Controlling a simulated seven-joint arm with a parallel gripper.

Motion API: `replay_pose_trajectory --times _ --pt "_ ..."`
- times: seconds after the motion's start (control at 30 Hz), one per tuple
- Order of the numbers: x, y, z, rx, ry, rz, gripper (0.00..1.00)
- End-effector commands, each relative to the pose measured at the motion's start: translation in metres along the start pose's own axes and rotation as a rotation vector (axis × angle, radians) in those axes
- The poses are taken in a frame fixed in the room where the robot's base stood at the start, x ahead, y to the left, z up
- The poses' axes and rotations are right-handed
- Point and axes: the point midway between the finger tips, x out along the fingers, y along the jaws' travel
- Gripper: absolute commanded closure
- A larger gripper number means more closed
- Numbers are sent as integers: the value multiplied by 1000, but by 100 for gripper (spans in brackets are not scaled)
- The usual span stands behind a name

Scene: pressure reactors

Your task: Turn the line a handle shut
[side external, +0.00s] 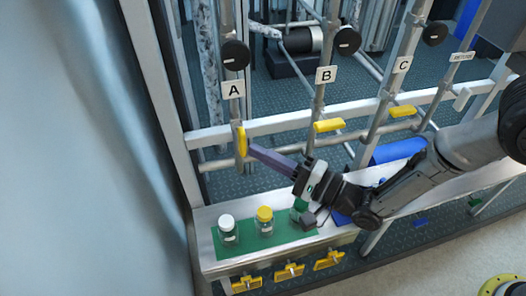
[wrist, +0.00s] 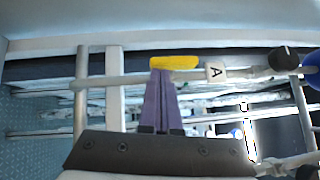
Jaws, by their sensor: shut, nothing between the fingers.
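The line A handle (side external: 241,141) is a yellow lever on the vertical pipe below the A label (side external: 232,90). It stands upright, roughly along its pipe. In the wrist view the yellow handle (wrist: 175,62) also lies nearly parallel to the pipe. My gripper (side external: 253,150) has long purple fingers, shut with nothing between them. The fingertips (wrist: 162,73) are right at the handle, meeting its edge in both views; whether they press on it I cannot tell.
The B handle (side external: 328,125) and C handle (side external: 402,111) lie across their pipes to the right. Below, a bench (side external: 205,243) with a green mat carries a white-capped jar (side external: 228,229) and a yellow-capped jar (side external: 264,220). Yellow valves (side external: 289,271) hang under the bench.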

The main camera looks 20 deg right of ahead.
Motion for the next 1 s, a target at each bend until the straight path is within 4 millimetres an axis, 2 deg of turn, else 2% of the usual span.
replay_pose_trajectory --times 0.33,0.63,0.8,1.0 --pt "2 6 2 86 -2 -84 100" --pt "7 13 8 82 -3 -81 100" --pt "11 17 11 181 -3 -180 100" --pt "16 20 16 177 -3 -178 100"
